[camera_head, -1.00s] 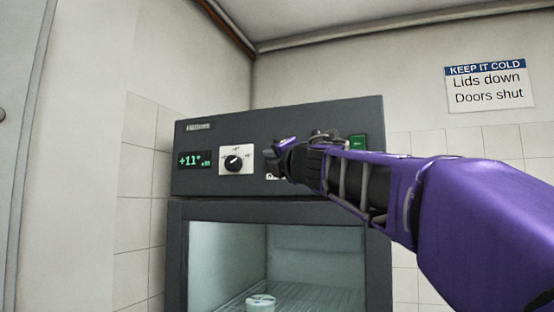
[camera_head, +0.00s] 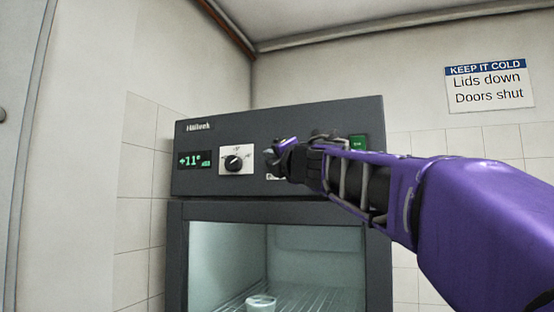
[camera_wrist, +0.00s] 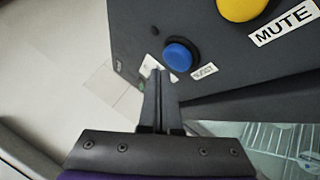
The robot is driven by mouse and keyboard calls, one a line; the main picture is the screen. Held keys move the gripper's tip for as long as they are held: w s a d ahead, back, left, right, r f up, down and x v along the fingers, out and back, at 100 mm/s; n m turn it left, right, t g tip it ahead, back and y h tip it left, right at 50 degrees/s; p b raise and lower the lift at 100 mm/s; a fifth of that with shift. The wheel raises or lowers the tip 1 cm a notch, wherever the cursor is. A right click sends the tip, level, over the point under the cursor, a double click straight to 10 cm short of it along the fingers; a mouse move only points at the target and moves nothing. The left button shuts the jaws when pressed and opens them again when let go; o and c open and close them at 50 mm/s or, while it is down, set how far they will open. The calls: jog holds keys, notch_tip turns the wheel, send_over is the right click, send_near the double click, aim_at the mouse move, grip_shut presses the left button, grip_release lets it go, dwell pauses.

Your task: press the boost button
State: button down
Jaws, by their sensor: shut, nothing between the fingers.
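A round blue button (camera_wrist: 178,55) shows in the wrist view on the dark control panel (camera_wrist: 160,22). A white label (camera_wrist: 204,71) beside it is blurred and seems to read "BOOST". My gripper (camera_wrist: 158,74) is shut and empty, its fingertips just below and left of the blue button in that picture; I cannot tell whether they touch the panel. In the head view my gripper (camera_head: 272,158) is in front of the panel (camera_head: 225,134), right of the dial, and the blue button is hidden behind it.
A yellow button (camera_wrist: 240,8) labelled "MUTE" is nearby. Below is a glass-fronted cabinet (camera_head: 176,250) with a white jar (camera_head: 261,303) inside.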

jog(key=shift+w, duration=0.1)
dwell(0.5)
jog(key=shift+w+d, duration=0.15)
jog(key=shift+w, duration=0.15)
jog(key=shift+w+d+p, duration=0.2)
jog(key=shift+w+p, duration=0.1)
jog(key=shift+w, duration=0.2)
dwell(0.7)
jog(key=shift+s, duration=0.1)
jog(key=shift+s+a, duration=0.3)
jog(key=shift+s, duration=0.5)
jog(key=shift+s+a+r, duration=0.1)
jog(key=shift+s+a, duration=0.2)
jog(key=shift+s, duration=0.55)
jog(key=shift+s+a, duration=0.3)
jog(key=shift+s, duration=0.5)
jog(key=shift+s+a+r, duration=0.1)
jog(key=shift+s+a, duration=0.2)
jog(key=shift+s, duration=0.55)
